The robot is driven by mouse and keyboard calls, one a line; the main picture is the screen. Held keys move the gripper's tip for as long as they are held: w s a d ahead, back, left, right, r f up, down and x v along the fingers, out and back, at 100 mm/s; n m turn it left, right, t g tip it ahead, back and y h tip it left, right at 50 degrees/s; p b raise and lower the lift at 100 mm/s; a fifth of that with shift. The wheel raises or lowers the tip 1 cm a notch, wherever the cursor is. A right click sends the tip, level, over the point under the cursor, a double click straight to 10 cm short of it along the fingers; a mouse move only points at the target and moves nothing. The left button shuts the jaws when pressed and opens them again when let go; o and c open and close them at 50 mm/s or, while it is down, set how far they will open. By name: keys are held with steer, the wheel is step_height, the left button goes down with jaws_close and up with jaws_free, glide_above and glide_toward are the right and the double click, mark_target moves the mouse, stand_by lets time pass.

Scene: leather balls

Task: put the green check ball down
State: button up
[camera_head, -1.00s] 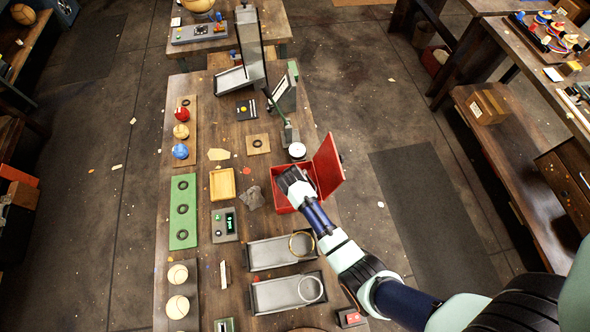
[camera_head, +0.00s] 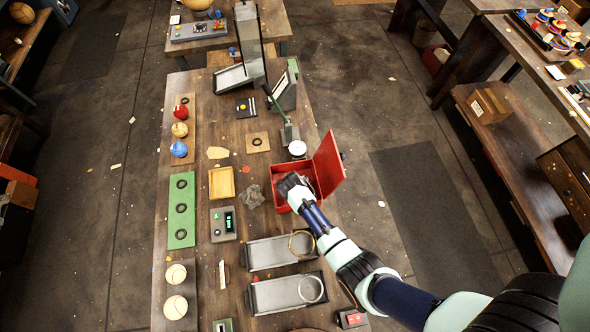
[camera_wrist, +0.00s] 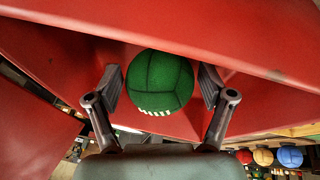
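The green check ball (camera_wrist: 160,82) shows in the wrist view, with dark seams and white stitching at its lower edge. Red walls of the box (camera_wrist: 240,55) surround it. My gripper (camera_wrist: 160,88) has its two fingers spread on either side of the ball, with a visible gap between each pad and the ball. In the head view, my gripper (camera_head: 289,184) is at the open red box (camera_head: 281,203), over its left part. The box's lid (camera_head: 328,166) stands raised on the right. The ball is hidden in the head view.
A strip with red, tan and blue balls (camera_head: 180,150) lies at the left. A green strip with black rings (camera_head: 182,232), a yellow tray (camera_head: 222,181) and two grey trays (camera_head: 268,262) lie nearby. A lever press (camera_head: 290,133) stands just behind the box.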

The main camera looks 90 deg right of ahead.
steer(key=shift+r, duration=0.15)
steer(key=shift+r, duration=0.35)
steer(key=p+v, duration=0.3)
steer(key=v, duration=0.8)
steer(key=shift+a+r, duration=0.15)
steer(key=shift+a, duration=0.05)
steer(key=w+a+r+n+t, duration=0.7)
steer(key=w+a+r+t, duration=0.1)
steer(key=w+a+r, duration=1.15)
steer(key=w+a+r+n+t+y, duration=0.1)
steer(key=a+r+n, duration=0.1)
steer(key=a+r, duration=0.2)
steer(key=w+a+r+n+t+y, duration=0.1)
steer(key=a+r+n+t+y, duration=0.1)
steer(key=a+r, duration=0.3)
steer(key=a+r+n+t+y, duration=0.1)
steer(key=a+r+t, duration=0.1)
steer(key=a+r, duration=0.3)
steer(key=shift+w+a+r+n+y, duration=0.1)
steer(key=shift+w+a+n+y, duration=0.1)
steer(key=shift+a, duration=0.5)
steer(key=shift+w+a+r+n+y, duration=0.1)
steer(key=shift+w+a+n, duration=0.1)
steer(key=shift+a, duration=0.5)
